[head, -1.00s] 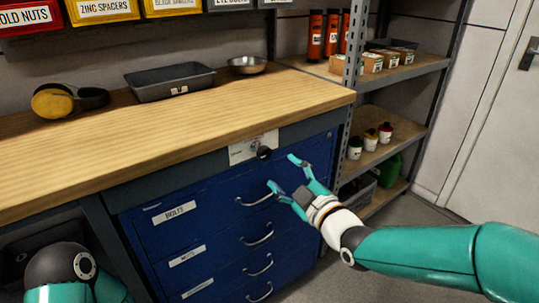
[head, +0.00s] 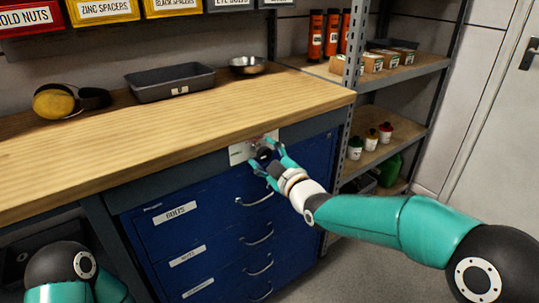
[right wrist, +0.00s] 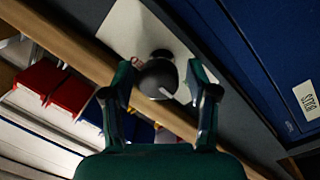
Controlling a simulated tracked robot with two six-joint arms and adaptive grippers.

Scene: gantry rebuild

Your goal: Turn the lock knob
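The lock knob (head: 264,155) is dark and round. It sits on a white plate (head: 238,153) on the blue drawer cabinet's upper rail, just below the bench top. In the head view, my right gripper (head: 267,157) is at the knob and partly covers it. In the right wrist view, the knob (right wrist: 158,77) stands between the two spread fingers of my right gripper (right wrist: 160,84), with a small gap seen on each side. The knob has a pale mark on its face. My left gripper is out of view; only part of my left arm shows at the lower left.
The wooden bench top (head: 150,140) lies just above the knob. Drawer handles (head: 254,200) project below it. A metal shelf unit (head: 398,80) with bottles and boxes stands to the right. A grey tray (head: 170,83), metal bowl (head: 247,66) and ear muffs (head: 62,102) rest on the bench.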

